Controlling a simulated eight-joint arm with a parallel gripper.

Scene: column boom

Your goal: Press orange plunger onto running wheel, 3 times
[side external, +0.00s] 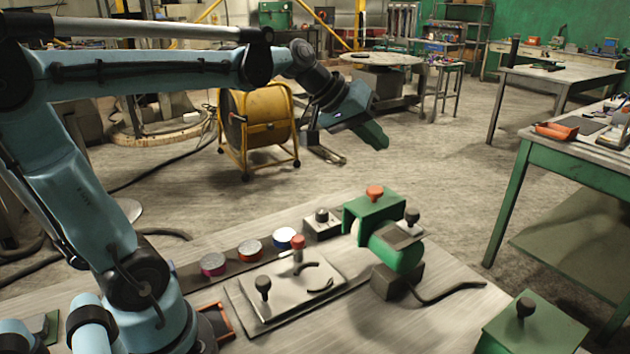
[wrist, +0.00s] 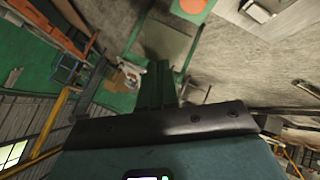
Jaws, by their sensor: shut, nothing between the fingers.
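The orange plunger (side external: 375,192) stands upright on top of a green housing (side external: 362,212) at the back of the bench. Its round orange top (wrist: 188,6) shows at the upper edge of the wrist view. A pale curved edge (side external: 356,233) below the housing may be the wheel; most of it is hidden, and I cannot tell if it turns. A green motor body (side external: 398,252) sits beside it. My gripper (side external: 377,142) is shut and empty, in the air above and slightly behind the plunger, tilted and clear of it. Its green fingers (wrist: 155,82) are together in the wrist view.
A black knob (side external: 412,216) stands close right of the plunger. A plate (side external: 290,285) with a red-topped post (side external: 298,243) and black knob lies in front-left. Several coloured buttons (side external: 250,249) line a dark strip. A green box (side external: 535,330) stands front right.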

